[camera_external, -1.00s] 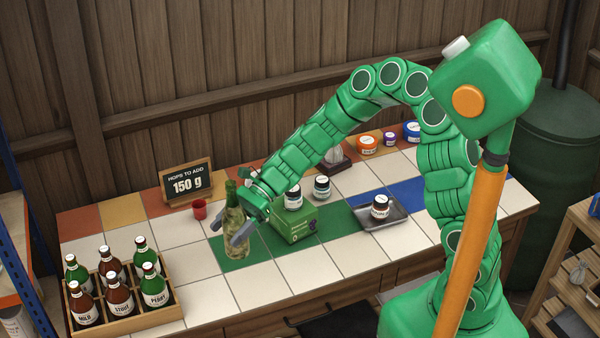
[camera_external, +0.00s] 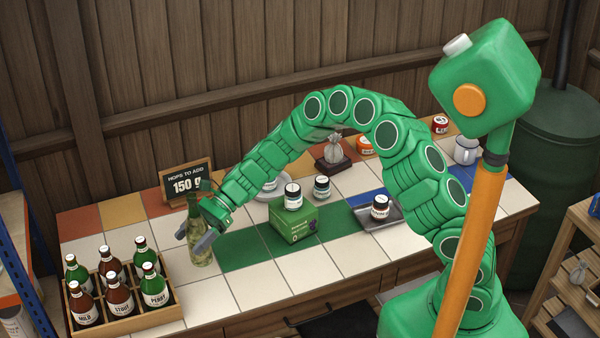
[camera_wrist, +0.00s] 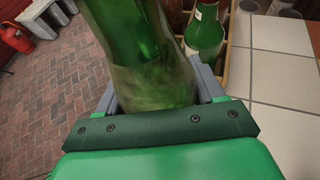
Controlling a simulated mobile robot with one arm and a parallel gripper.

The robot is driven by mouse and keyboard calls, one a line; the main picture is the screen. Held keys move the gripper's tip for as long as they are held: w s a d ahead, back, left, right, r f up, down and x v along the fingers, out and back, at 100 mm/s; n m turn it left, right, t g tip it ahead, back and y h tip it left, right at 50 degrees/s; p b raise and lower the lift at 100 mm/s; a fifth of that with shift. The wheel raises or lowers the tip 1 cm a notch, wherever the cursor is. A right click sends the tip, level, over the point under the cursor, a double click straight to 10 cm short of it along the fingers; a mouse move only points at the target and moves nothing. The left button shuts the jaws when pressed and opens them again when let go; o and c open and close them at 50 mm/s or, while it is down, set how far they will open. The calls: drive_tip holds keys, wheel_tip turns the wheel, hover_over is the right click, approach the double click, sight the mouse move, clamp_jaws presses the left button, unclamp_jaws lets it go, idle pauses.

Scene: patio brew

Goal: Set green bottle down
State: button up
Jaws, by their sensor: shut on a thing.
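The green bottle (camera_external: 202,254) stands nearly upright over the white tiles left of the green tile strip. I cannot tell whether its base touches the tiles. My gripper (camera_external: 195,238) is shut around the bottle's body, with its grey fingers on either side. In the wrist view the green bottle (camera_wrist: 140,40) fills the space between the fingers of my gripper (camera_wrist: 158,88). Its top and base are out of that view.
A wooden crate (camera_external: 130,325) with several green and brown bottles stands left of my gripper. The "150 g" sign (camera_external: 187,182) is behind the bottle. A green box (camera_external: 293,224) with a jar (camera_external: 293,197) on top stands to the right. White tiles in front are clear.

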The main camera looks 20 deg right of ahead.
drive_tip(key=shift+w+a+f, duration=0.35)
drive_tip(key=shift+f, duration=0.7)
drive_tip(key=shift+w+a+f, duration=0.3)
drive_tip(key=shift+f, duration=0.75)
drive_tip(key=shift+w+a+f, duration=0.35)
drive_tip(key=shift+f, duration=0.7)
drive_tip(key=shift+f, duration=0.1)
drive_tip(key=o, duration=1.2)
drive_tip(key=v, duration=1.2)
